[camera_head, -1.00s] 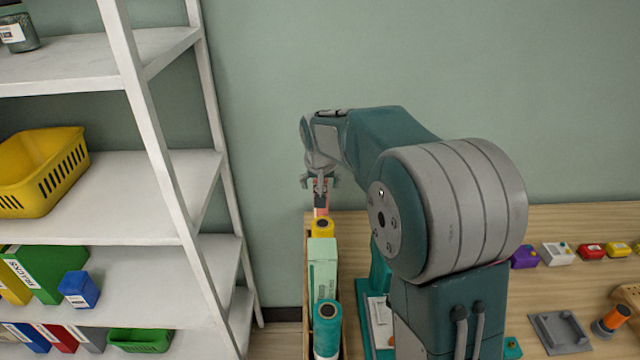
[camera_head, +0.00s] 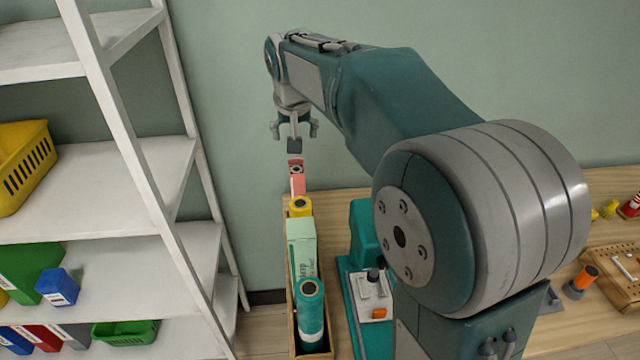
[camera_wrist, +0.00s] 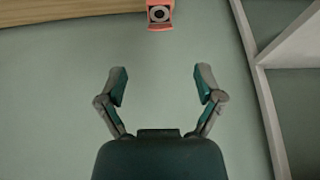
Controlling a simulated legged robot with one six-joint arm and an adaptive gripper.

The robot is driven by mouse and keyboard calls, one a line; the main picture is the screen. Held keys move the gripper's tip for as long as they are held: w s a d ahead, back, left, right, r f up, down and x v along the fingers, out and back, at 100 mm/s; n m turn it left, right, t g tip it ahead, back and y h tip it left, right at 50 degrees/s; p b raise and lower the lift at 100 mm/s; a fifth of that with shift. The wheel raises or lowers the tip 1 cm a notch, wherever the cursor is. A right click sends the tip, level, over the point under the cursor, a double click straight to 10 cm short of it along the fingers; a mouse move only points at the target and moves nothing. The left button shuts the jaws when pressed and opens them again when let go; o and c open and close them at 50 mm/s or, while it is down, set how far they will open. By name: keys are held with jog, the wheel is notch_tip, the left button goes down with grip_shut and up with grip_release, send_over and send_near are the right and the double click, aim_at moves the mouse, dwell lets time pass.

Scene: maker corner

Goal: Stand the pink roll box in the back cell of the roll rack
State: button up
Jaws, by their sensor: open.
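The pink roll box (camera_head: 297,182) stands upright at the far end of the roll rack (camera_head: 328,351), behind a yellow spool. Its top with a dark round core shows, and its lower part is hidden by the yellow spool. My gripper (camera_head: 294,146) is open and empty, above the pink box and apart from it. In the wrist view my gripper (camera_wrist: 160,85) has its fingers spread with nothing between them. The pink box (camera_wrist: 159,14) shows at the top edge there, beyond the fingertips.
In the rack, a yellow spool (camera_head: 300,206), a pale green box (camera_head: 302,245) and a teal spool (camera_head: 311,308) stand in a row. A white shelf (camera_head: 130,165) is to the left. A teal device (camera_head: 366,285) stands right of the rack.

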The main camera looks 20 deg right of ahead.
jog(key=s+f+n, duration=0.1)
jog(key=s+f, duration=0.2)
jog(key=s, duration=1.1)
jog(key=s+f+n+t, duration=0.1)
jog(key=s+f, duration=0.1)
jog(key=s, duration=1.3)
jog(key=shift+s+d+f+y, duration=0.3)
jog(key=shift+d+f+y, duration=0.1)
jog(key=shift+d, duration=0.05)
